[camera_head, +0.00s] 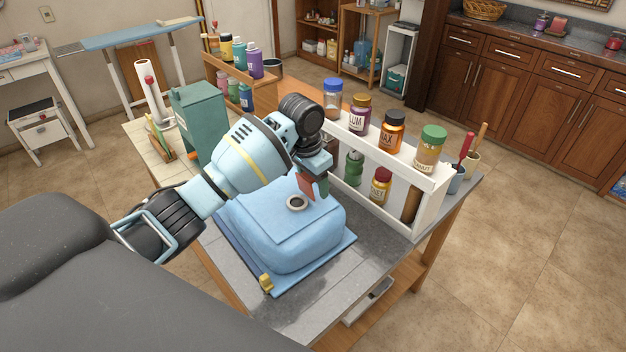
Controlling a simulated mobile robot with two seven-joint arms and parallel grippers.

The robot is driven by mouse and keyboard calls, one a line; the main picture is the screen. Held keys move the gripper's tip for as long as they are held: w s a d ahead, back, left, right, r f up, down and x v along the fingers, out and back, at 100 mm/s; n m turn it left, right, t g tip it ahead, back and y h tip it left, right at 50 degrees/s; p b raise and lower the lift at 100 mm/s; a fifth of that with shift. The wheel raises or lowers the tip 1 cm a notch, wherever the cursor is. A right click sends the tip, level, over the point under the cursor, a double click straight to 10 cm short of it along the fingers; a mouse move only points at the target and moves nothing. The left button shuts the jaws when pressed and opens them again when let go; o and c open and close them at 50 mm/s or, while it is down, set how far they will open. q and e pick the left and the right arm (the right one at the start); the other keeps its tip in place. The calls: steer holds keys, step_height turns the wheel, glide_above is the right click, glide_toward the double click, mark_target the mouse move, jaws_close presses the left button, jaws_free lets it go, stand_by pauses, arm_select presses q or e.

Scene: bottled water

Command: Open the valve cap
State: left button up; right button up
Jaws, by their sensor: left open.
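A blue, rounded, box-like container (265,236) lies on the grey worktop. On its top is a small round fitting (297,202) with a pale rim and dark centre, which looks like the valve; I cannot tell whether a cap sits on it. A small yellow fitting (266,283) is at the container's front lower corner. My left gripper (313,186) is open, just above and right of the round fitting, its fingers pointing down. A reddish finger pad shows close to the fitting; I cannot tell if it touches. My right gripper is out of view.
A white two-level rack (432,207) with several jars stands right of the container, close to my left gripper. A green box (197,122) and a paper roll (150,92) stand behind. The worktop's front strip (310,310) is clear.

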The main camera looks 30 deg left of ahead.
arm_select(q)
steer(key=shift+r, duration=0.1)
steer(key=r, duration=0.5)
steer(key=s+r, duration=0.1)
steer(key=r, duration=0.1)
steer(key=shift+a+r, duration=0.3)
stand_by(0.3)
